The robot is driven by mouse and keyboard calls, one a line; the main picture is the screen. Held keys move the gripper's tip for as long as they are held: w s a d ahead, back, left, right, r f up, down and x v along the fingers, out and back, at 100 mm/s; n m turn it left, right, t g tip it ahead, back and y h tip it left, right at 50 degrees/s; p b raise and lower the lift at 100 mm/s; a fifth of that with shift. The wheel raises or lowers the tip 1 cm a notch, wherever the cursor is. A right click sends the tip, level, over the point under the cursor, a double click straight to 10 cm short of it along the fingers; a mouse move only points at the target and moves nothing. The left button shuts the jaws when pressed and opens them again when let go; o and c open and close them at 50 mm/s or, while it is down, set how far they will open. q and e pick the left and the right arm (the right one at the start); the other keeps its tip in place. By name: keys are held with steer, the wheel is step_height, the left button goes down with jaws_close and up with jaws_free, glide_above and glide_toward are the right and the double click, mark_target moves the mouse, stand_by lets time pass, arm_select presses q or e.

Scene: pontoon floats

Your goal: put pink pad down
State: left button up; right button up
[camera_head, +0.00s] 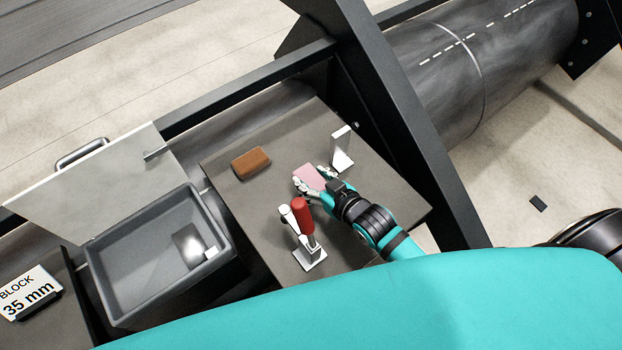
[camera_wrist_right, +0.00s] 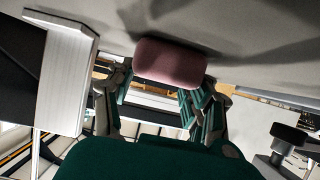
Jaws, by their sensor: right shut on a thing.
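The pink pad (camera_head: 309,176) is at my right gripper (camera_head: 316,184) over the dark grey tabletop (camera_head: 250,215). In the right wrist view the pink pad (camera_wrist_right: 170,62) sits between the fingertips of my right gripper (camera_wrist_right: 165,85), which is shut on it. The grey surface shows close behind the pad there; I cannot tell whether the pad touches it. My left gripper is not in view.
A brown block (camera_head: 251,163) lies on the table left of the pad. A white upright stand (camera_head: 342,150) is close right of the gripper. A red-handled tool on a stand (camera_head: 301,225) is in front. An open grey box (camera_head: 150,265) stands left.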

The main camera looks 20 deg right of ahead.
step_height(320, 180, up, 10)
steer(key=p, duration=0.1)
step_height(320, 180, up, 8)
steer(key=m+h, duration=0.2)
glide_above(313, 180)
steer(key=w+d, duration=0.1)
steer(key=d, duration=0.1)
steer(key=s+d+r+m+h, duration=0.1)
steer(key=d+r+m+h, duration=0.1)
steer(key=r, duration=0.3)
steer(key=shift+s+d+r+t, duration=0.2)
steer(key=shift+d+r+t, duration=0.2)
steer(key=shift+d, duration=0.45)
